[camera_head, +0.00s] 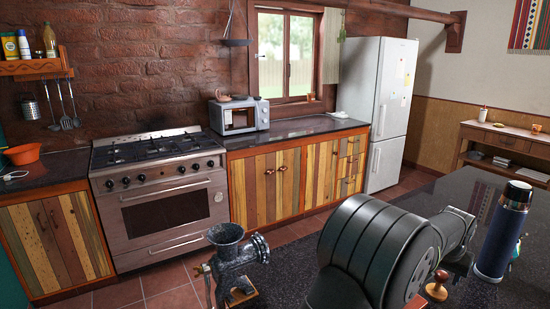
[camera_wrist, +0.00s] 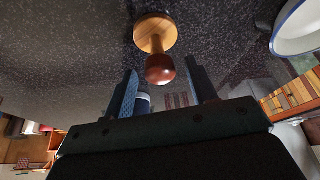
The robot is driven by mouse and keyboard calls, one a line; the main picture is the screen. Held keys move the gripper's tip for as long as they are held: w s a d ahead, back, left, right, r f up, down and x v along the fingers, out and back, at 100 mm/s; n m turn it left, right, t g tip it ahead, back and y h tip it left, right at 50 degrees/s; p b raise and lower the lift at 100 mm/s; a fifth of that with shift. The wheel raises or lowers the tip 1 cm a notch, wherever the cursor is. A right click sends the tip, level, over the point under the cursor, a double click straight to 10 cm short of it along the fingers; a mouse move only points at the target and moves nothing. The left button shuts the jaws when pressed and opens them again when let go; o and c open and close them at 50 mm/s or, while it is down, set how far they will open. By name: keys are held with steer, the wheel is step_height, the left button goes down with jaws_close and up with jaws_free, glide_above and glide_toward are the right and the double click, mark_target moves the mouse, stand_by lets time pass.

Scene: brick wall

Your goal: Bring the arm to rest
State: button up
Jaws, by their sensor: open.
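My gripper (camera_wrist: 161,68) is open in the wrist view, with its two dark fingers apart. A small wooden piece with a round red-brown knob (camera_wrist: 160,69) and a pale disc end shows at the gap between the fingertips. I cannot tell whether it touches them, but the fingers are not closed on it. It also stands on the dark speckled counter in the head view (camera_head: 437,287). My arm (camera_head: 375,250) fills the lower right of the head view, and my fingers cannot be made out there.
A dark blue flask (camera_head: 503,232) stands upright right of my arm. A metal grinder (camera_head: 233,262) stands to its left. A white bowl with a blue rim (camera_wrist: 299,28) is at the wrist view's upper right. A stove (camera_head: 160,190) and fridge (camera_head: 380,110) stand farther back.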

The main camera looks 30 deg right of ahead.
steer(key=x, duration=0.3)
steer(key=shift+d+f, duration=0.1)
steer(key=shift+f, duration=0.25)
steer(key=r, duration=0.5)
steer(key=shift+s+r, duration=0.1)
steer(key=shift+s, duration=0.2)
steer(key=s+a+r, duration=0.4)
steer(key=s+r, duration=0.3)
steer(key=s, duration=0.3)
steer(key=w+a+f+n, duration=0.1)
steer(key=w+a, duration=0.3)
steer(key=w, duration=0.1)
steer(key=w+a+f+n+t, duration=0.1)
steer(key=w+a+n, duration=0.1)
steer(key=w, duration=0.4)
steer(key=w+a+f+n+y, duration=0.1)
steer(key=w+a, duration=0.4)
steer(key=w, duration=0.1)
steer(key=shift+w+a+f+n+t, duration=0.25)
steer(key=shift+a+f+n+t, duration=0.05)
steer(key=shift+a+f+n, duration=0.1)
steer(key=shift+f, duration=0.35)
steer(key=shift+o, duration=0.2)
